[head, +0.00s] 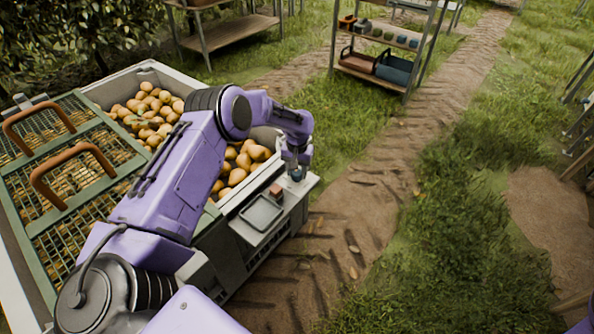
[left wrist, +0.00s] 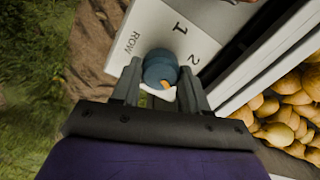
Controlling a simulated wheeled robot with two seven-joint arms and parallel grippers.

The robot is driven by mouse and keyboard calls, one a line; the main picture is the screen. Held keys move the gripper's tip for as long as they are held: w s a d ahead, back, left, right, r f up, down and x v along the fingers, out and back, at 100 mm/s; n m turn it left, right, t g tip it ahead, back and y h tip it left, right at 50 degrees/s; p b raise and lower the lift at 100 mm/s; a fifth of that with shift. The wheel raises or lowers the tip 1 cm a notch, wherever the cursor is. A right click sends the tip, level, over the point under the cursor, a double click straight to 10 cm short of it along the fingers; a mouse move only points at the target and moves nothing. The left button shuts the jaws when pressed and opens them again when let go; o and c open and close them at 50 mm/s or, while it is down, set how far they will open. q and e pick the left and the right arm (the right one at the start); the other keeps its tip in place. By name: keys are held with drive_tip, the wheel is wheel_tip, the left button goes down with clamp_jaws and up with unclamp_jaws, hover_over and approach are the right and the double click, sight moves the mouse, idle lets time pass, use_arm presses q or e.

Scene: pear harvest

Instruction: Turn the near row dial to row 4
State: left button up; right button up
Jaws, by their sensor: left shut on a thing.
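The row dial is a blue-grey round knob (left wrist: 160,66) with an orange mark on a white panel (left wrist: 150,32). The panel reads "ROW", "1" and "2"; its other markings are hidden behind my gripper. The orange mark lies on the knob's lower side in the left wrist view, away from the visible numbers. My left gripper (left wrist: 163,88) has its two fingers on either side of the knob and is shut on it. In the head view the left gripper (head: 297,161) is over the dial (head: 297,174) at the corner of the cart. My right gripper is out of view.
A grey tray (head: 261,213) sits on the cart's side ledge. Pears (head: 147,108) fill the bin beside it, with green mesh lids and brown handles (head: 72,170) to the left. Shelves (head: 385,60) stand farther back. Grass and a dirt path (head: 345,215) are clear to the right.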

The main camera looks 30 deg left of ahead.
sight(297, 172)
use_arm(q)
drive_tip(key=m, duration=0.3)
drive_tip(key=shift+m, duration=0.4)
drive_tip(key=m, duration=0.3)
drive_tip(key=shift+m+b, duration=0.3)
drive_tip(key=shift+b, duration=0.1)
drive_tip(key=m, duration=0.5)
drive_tip(key=shift+m+b, duration=0.3)
drive_tip(key=shift+r, duration=0.1)
drive_tip(key=o, duration=1.1)
drive_tip(key=shift+c, duration=0.2)
wheel_tip(297, 172, up, 10)
drive_tip(key=shift+r+p, duration=0.25)
drive_tip(key=shift+p, duration=0.05)
